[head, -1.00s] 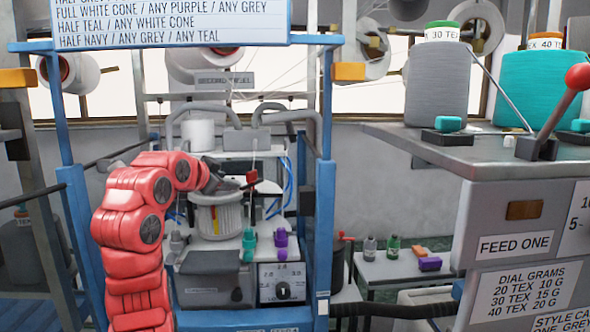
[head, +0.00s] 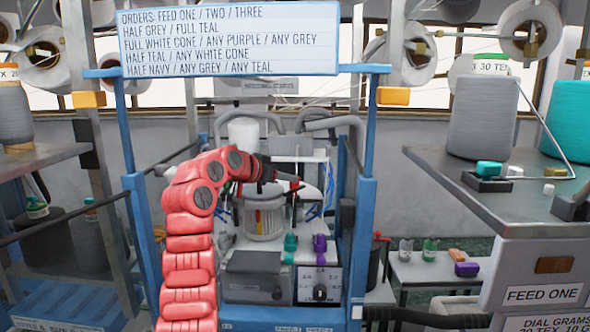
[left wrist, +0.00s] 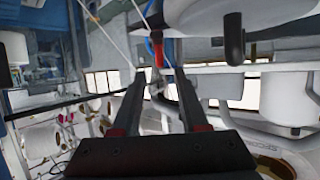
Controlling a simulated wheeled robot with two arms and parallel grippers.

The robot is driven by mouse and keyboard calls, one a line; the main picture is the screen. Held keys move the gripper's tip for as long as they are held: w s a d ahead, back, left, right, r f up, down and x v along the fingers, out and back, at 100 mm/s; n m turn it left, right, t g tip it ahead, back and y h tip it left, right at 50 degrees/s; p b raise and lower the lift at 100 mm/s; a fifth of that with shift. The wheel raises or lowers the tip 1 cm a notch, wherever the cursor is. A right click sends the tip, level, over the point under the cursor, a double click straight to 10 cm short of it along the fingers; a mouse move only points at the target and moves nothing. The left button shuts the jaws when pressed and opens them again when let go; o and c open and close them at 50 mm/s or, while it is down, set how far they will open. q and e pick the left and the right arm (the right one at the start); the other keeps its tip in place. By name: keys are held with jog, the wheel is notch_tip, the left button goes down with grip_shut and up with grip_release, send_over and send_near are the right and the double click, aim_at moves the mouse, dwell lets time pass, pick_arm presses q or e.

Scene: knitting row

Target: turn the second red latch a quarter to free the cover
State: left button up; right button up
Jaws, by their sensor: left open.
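A red latch (head: 297,187) shows at the top of the knitting machine, just right of my left gripper (head: 284,180). The machine's white ribbed drum (head: 264,219) stands below the gripper. The gripper is open, with its dark fingers close to the latch. In the left wrist view a red piece (left wrist: 158,54) shows between and beyond the fingertips of my left gripper (left wrist: 158,75), with no clear contact. A pale round part with a dark knob (left wrist: 234,38) is at the upper right there; I cannot tell whether it is the cover. My right gripper is out of view.
Blue posts (head: 365,235) frame the machine on both sides. Teal pieces (head: 290,243) and purple pieces (head: 320,244) stand at its front, above a dial (head: 306,285). A grey counter (head: 450,190) with large cones is at the right.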

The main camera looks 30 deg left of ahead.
aim_at(295, 188)
pick_arm(q)
jog(key=p+x, duration=0.1)
jog(key=x, duration=0.4)
jog(key=shift+w+f+p, duration=0.1)
jog(key=shift+w+p, duration=0.1)
jog(key=shift+p, duration=0.2)
grip_shut()
